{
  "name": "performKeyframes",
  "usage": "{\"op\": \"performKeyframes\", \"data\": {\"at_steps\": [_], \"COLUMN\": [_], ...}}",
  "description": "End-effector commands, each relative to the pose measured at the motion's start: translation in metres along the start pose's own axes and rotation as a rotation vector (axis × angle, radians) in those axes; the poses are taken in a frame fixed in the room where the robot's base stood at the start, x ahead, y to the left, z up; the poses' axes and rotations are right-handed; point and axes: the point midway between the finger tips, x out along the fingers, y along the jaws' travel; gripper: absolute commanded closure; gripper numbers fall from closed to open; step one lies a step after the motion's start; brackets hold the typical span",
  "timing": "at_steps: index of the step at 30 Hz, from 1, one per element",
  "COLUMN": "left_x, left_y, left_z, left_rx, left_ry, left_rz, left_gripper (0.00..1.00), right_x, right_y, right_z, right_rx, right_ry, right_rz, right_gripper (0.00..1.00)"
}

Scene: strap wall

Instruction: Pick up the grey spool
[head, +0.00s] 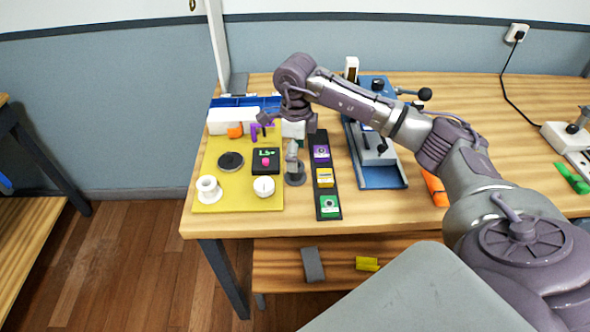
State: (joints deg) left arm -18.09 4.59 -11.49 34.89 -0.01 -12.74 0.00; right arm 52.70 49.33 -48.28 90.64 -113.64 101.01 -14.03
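A pale, off-white spool (208,190) stands upright at the front left corner of the yellow mat (212,145). It is the only thing I clearly see as a spool, and it looks closer to white than grey. My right arm reaches in from the right over the table. My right gripper (280,120) points down above the back right of the mat, behind and to the right of the spool and well apart from it. Its fingers are small and dark against the clutter, so their opening is unclear. My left gripper is out of view.
A black strip with coloured blocks (325,176) and a blue fixture (383,177) lie further right.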

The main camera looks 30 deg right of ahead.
Motion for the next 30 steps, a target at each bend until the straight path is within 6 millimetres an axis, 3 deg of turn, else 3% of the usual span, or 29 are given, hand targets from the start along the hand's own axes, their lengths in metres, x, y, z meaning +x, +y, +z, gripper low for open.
{"op": "performKeyframes", "data": {"at_steps": [3,7,12,20,30], "left_x": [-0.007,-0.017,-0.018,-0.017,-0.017], "left_y": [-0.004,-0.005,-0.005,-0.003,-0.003], "left_z": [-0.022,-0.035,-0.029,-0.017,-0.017], "left_rx": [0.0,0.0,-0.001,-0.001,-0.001], "left_ry": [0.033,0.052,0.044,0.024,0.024], "left_rz": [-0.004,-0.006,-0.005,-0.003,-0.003], "left_gripper": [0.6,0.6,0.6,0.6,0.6], "right_x": [0.01,0.03,0.049,0.052,0.052], "right_y": [0.002,0.005,0.004,0.004,0.004], "right_z": [0.0,0.0,0.001,0.001,0.001], "right_rx": [0.0,-0.001,0.0,0.0,-0.001], "right_ry": [0.003,0.002,0.001,-0.001,-0.001], "right_rz": [0.004,0.005,0.002,0.0,0.0], "right_gripper": [0.22,0.22,0.22,0.22,0.79]}}
